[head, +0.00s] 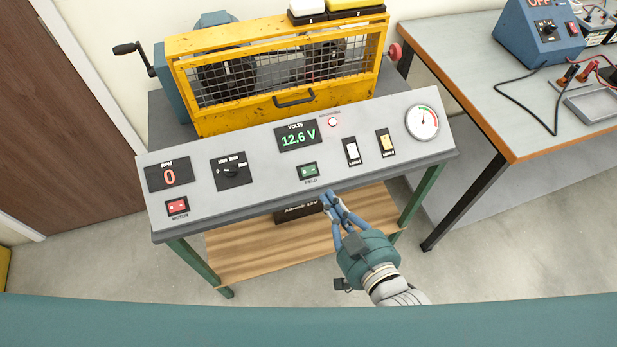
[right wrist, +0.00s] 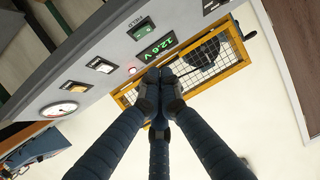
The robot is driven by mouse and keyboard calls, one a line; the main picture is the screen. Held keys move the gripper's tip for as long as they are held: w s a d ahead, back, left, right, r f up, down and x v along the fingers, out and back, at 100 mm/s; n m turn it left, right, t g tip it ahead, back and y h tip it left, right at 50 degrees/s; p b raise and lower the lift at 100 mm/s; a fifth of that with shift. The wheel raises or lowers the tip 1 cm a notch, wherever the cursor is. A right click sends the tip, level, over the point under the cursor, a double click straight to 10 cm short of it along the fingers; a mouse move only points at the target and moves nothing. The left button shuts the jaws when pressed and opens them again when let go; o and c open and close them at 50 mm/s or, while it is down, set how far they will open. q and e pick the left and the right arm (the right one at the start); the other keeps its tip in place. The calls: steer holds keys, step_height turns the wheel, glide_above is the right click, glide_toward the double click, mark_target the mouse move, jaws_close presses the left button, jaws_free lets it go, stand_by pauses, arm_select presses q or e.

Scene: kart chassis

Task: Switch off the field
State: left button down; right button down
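The field switch (head: 308,171) is a small green-lit rocker on the sloped grey panel (head: 260,195), below the green volts display (head: 298,136), which reads 12.6 V. The switch also shows at the top of the right wrist view (right wrist: 141,28). My right gripper (head: 328,198) is at the panel's front edge, just below and right of the switch in the head view. Its fingers are together with nothing visible between them. In the right wrist view the fingertips (right wrist: 160,88) are apart from the switch in the picture; depth is hard to judge. My left gripper is not in view.
The panel also carries a red motor switch (head: 177,206), a black knob (head: 232,172), two load switches (head: 352,151) (head: 385,142) and a round gauge (head: 422,122). A yellow mesh guard (head: 285,95) stands behind. A side table (head: 470,75) is at the right.

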steer(key=shift+w, duration=0.1)
steer(key=p, duration=0.2)
glide_toward(309, 171)
steer(key=w+a+r, duration=0.3)
steer(key=w+r, duration=0.1)
steer(key=f, duration=0.1)
steer(key=w+f, duration=0.1)
steer(key=shift+w+a+f, duration=0.1)
steer(key=shift+a+f, duration=0.15)
steer(key=shift+f, duration=0.1)
steer(key=shift+w+a+f, duration=0.15)
steer(key=shift+w+f, duration=0.1)
steer(key=shift+f, duration=0.4)
